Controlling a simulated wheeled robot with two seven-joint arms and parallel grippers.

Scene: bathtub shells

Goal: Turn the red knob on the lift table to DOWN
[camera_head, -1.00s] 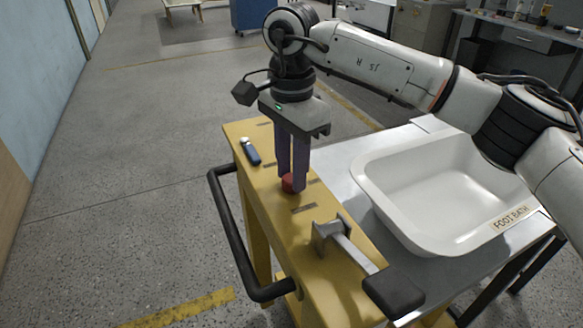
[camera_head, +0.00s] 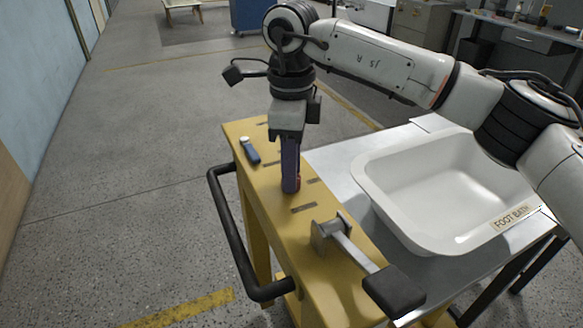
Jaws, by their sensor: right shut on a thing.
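The lift table's yellow console (camera_head: 270,215) stands in the middle of the view. My right gripper (camera_head: 290,188) points straight down over it, its fingers shut on the red knob (camera_head: 298,184). Only a sliver of red shows beside the fingertips; the rest of the knob is hidden. The gripper is seen almost edge-on, with one finger in front of the other. Dark label marks lie on the console around the knob, too small to read. My left gripper is not in view.
A white basin marked FOOT BATH (camera_head: 440,190) rests on the grey table top to the right. A blue switch with a white end (camera_head: 250,150) lies behind the knob. A black-ended lever (camera_head: 393,290) sits in front. A black handle (camera_head: 228,240) runs along the left side.

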